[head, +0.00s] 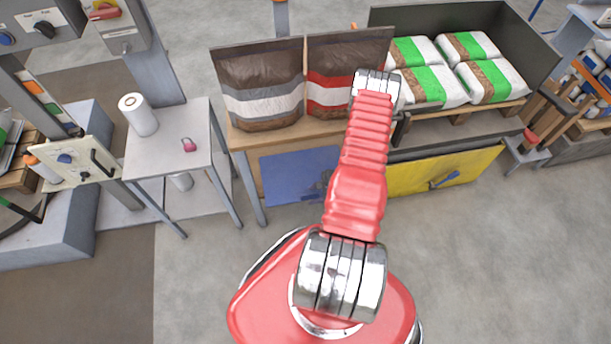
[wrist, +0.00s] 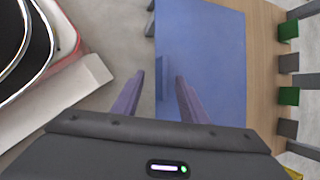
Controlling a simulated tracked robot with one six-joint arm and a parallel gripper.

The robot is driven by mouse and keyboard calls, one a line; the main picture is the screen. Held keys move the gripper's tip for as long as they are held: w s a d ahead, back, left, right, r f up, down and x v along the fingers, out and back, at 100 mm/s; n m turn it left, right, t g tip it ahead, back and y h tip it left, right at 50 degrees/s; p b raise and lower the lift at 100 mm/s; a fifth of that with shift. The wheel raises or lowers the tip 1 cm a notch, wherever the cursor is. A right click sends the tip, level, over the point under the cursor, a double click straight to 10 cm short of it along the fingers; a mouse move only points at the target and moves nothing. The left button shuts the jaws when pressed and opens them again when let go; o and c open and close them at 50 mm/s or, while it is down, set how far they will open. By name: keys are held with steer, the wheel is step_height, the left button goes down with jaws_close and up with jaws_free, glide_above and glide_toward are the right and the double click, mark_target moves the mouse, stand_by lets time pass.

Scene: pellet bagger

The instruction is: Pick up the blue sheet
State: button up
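The blue sheet (head: 290,176) is a flat rectangular panel at the front of the bench, below two bags, in the head view. My red arm hides its right part. In the wrist view the blue sheet (wrist: 208,45) fills the upper middle, with a small raised blue piece (wrist: 168,75) near its left edge. My gripper (wrist: 159,78) is open, its two purple fingers apart. The raised piece appears between the fingertips, and I see no clear contact. In the head view my gripper is mostly hidden behind my arm.
Two brown bags (head: 262,85) stand on the bench above the sheet. A yellow panel (head: 430,180) with a blue handle is to the right, below green-and-white sacks (head: 490,75). A grey side table (head: 170,135) with a white roll (head: 138,114) is left. The front floor is clear.

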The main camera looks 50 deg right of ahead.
mark_target(309, 196)
steer(key=shift+x, duration=2.25)
